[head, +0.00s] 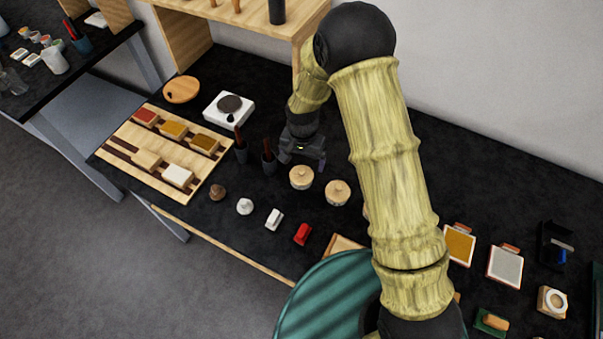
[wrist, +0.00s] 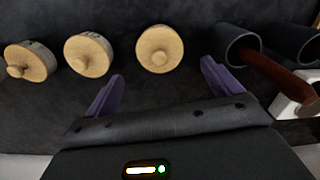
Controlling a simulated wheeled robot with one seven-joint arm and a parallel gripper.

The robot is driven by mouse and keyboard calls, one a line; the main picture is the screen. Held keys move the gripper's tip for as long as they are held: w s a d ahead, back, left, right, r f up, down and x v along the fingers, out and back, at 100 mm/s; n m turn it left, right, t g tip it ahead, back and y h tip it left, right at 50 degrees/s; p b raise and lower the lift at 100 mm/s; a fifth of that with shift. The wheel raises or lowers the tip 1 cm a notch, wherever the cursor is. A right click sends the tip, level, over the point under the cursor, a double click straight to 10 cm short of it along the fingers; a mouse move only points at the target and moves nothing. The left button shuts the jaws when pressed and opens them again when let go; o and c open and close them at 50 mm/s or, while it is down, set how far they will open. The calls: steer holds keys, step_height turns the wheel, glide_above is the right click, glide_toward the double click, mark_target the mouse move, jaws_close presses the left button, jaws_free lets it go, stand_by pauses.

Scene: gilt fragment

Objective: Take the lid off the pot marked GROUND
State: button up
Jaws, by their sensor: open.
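Three round pots with pale wooden lids and knobs stand in a row. The head view shows the near-left pot (head: 301,177) and the middle pot (head: 337,192); my arm mostly hides the third. The wrist view shows all three: the right pot (wrist: 159,49), the middle pot (wrist: 88,54) and the left pot (wrist: 30,61). Small marks on some sides are unreadable, so I cannot tell which is GROUND. My gripper (head: 303,163) is open and empty beside the near-left pot. In the wrist view, the right pot lies beyond the gap between the fingertips (wrist: 162,69).
Dark cylindrical holders (head: 268,160) with brushes stand just left of my gripper, close to one finger in the wrist view (wrist: 238,48). A white hot plate (head: 228,108) and a wooden rack (head: 160,155) lie farther left. A wooden shelf (head: 240,20) stands behind.

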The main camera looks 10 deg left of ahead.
mark_target(302, 169)
steer(key=shift+s+a+f+p, duration=0.1)
steer(key=shift+f+p, duration=1.25)
steer(key=shift+f, duration=1.25)
steer(key=c, duration=1.1)
steer(key=shift+o, duration=0.2)
step_height(302, 169, up, 10)
steer(key=b, duration=0.3)
